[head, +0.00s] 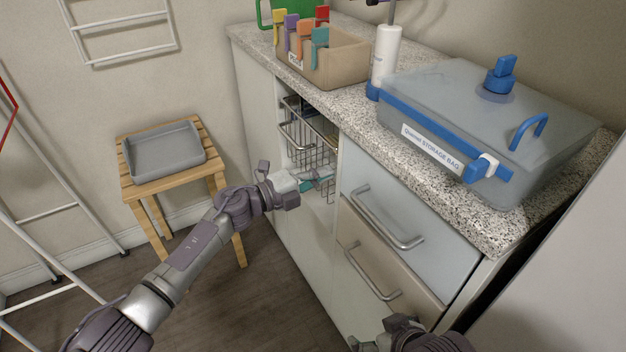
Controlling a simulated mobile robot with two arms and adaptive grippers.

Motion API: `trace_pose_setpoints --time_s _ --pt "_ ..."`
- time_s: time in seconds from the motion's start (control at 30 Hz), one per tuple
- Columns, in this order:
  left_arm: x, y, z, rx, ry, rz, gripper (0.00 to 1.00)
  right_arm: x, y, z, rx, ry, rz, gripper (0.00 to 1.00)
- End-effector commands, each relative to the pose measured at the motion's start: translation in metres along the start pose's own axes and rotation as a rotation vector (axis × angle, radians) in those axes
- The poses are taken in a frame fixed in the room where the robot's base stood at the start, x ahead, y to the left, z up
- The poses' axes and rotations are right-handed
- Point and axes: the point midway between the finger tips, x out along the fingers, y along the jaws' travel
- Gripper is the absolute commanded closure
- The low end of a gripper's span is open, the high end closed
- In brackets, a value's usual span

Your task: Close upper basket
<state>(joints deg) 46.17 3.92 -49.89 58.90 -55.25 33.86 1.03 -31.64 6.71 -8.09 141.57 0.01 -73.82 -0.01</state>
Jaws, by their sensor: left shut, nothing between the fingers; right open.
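The upper wire basket (311,146) sits in the narrow open bay of the cabinet, under the countertop. Its front appears to stand a little out from the bay; the exact distance is hard to tell. My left gripper (325,179) is shut and empty, at the lower part of the basket front. I cannot tell whether it touches the wires. The gripper hides part of the bay below. My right gripper (360,345) is open at the bottom edge of the view, low in front of the drawers and away from the basket, partly cut off.
Drawers with bar handles (388,220) are right of the bay. The speckled countertop (350,110) holds a peg box (345,66), a white bottle (385,50) and a blue-grey storage bag (450,95). A wooden stool (150,188) with a grey tray (163,150) stands left. Floor between is clear.

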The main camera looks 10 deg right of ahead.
Motion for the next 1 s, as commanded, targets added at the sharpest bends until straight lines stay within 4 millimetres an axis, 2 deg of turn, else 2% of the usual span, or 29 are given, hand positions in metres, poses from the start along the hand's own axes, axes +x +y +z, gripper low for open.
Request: trace_pose_setpoints --time_s 0.27,0.77,1.0 --pt "0.007 -0.001 0.000 0.000 -0.002 -0.001 1.00 0.002 -0.001 -0.009 -0.002 0.046 -0.003 0.00" --pt "0.006 -0.005 0.001 0.002 -0.003 -0.007 1.00 0.001 -0.001 -0.009 -0.002 0.042 -0.003 0.00" --pt "-0.018 -0.003 0.011 0.002 -0.004 -0.003 1.00 -0.007 0.003 0.021 0.003 -0.108 0.006 0.00"
